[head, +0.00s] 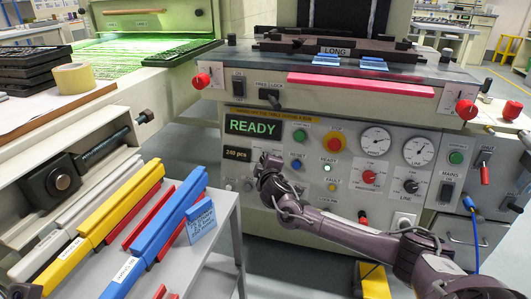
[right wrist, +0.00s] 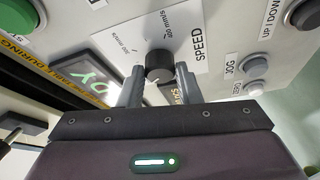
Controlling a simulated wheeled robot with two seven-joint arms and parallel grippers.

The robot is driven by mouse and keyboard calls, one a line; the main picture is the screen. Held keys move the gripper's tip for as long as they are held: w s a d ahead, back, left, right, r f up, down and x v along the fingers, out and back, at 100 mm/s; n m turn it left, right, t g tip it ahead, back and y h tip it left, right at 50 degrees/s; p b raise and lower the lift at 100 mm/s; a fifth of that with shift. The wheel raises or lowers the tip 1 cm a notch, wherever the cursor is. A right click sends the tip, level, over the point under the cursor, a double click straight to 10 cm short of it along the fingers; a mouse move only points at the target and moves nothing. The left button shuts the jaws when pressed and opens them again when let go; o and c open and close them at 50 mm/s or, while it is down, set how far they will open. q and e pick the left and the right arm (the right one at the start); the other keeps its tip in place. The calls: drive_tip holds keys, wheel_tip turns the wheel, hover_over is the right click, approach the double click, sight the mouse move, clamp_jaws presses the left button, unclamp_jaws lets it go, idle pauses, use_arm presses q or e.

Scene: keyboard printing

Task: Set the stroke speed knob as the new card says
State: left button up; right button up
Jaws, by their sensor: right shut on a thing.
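The stroke speed knob (right wrist: 158,66) is black and sits on a white plate marked SPEED, with mm/s figures around it, in the right wrist view. My right gripper (right wrist: 159,84) has one finger on each side of the knob and is shut on it. A pale mark shows low on the knob, but its exact setting is unclear. In the head view my right gripper (head: 268,166) is at the panel below the READY display and hides the knob. A blue card (head: 201,218) with small print, too small to read surely, stands on the grey side table. My left gripper is out of view.
The control panel (head: 300,215) carries a red emergency button (head: 336,140), two gauges and several other knobs near my right arm. In the right wrist view the JOG button (right wrist: 253,66) lies right of the knob. Coloured bars (head: 120,205) lie on the side table.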

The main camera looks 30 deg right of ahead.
drive_tip(key=shift+r+n+p, duration=0.15)
drive_tip(key=shift+n+p, duration=0.45)
drive_tip(key=shift+p, duration=0.2)
drive_tip(key=shift+y, duration=0.3)
drive_tip(key=o, duration=1)
